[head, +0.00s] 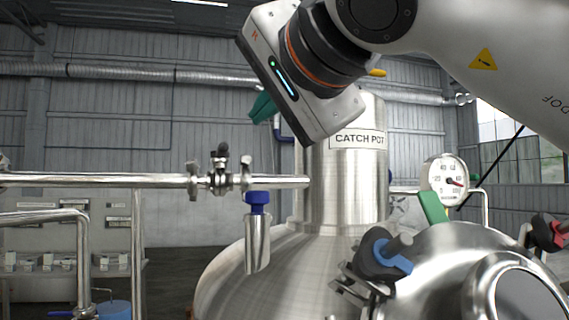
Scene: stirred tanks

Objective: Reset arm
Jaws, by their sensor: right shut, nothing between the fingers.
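My right arm comes in from the upper right. My right gripper (262,107) is high in front of the tall steel neck of the vessel labelled CATCH POT (350,185). Its white hand with a lit strip is tilted toward the lower left. Only a small teal part of the fingers shows past the hand. The gripper is shut and empty, and appears clear of the pipes and the vessel. The hand covers the upper left of the neck. My left gripper is not in view.
A horizontal steel pipe with a valve (220,178) runs to the neck from the left. A steel cylinder with a blue top (257,240) stands below it. A dial gauge (445,180) and a domed vessel (435,255) with a blue-and-black clamp knob (383,255) are at right.

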